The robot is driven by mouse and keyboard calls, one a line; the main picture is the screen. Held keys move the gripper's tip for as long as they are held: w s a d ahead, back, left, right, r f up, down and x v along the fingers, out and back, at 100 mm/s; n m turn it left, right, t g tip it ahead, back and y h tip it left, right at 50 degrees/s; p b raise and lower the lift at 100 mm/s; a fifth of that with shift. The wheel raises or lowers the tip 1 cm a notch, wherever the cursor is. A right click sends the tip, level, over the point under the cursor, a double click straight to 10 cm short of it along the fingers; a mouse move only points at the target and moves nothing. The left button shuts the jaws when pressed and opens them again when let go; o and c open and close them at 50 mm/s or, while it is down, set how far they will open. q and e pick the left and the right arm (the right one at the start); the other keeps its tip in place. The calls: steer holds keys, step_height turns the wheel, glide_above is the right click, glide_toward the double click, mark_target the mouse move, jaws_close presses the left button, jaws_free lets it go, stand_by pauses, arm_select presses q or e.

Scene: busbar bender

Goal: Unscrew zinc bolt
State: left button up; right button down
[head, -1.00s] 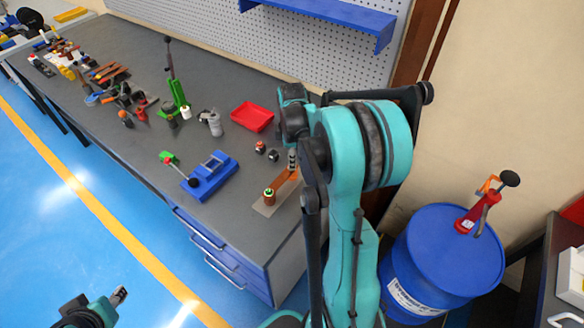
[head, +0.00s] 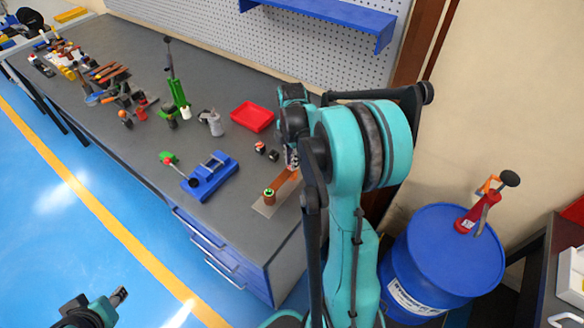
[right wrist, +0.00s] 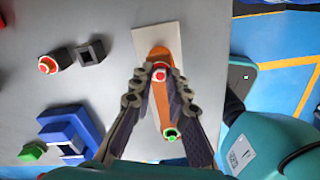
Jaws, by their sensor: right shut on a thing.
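A copper-orange busbar (right wrist: 160,105) lies on a pale plate (right wrist: 157,38) on the bench; it also shows in the head view (head: 283,188). My right gripper (right wrist: 159,70) is over the far end of the bar, its fingertips shut on a small bolt with a red top (right wrist: 160,75), seemingly the zinc bolt. The fingers hide most of the bolt, so its thread cannot be seen. A second fastener with a green ring (right wrist: 171,134) stands at the bar's near end. My left gripper (head: 119,295) is low at the left, away from the bench; its jaws are too small to read.
Tools crowd the bench's far left. A blue drum (head: 445,255) stands on the floor at right.

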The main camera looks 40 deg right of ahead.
steer(key=n, duration=0.5)
steer(key=shift+n, duration=0.3)
steer(key=n, duration=0.5)
steer(key=shift+n, duration=0.4)
steer(key=c, duration=1.8)
jaws_free()
steer(key=shift+o, duration=0.2)
steer(key=m, duration=0.5)
steer(key=shift+m, duration=0.4)
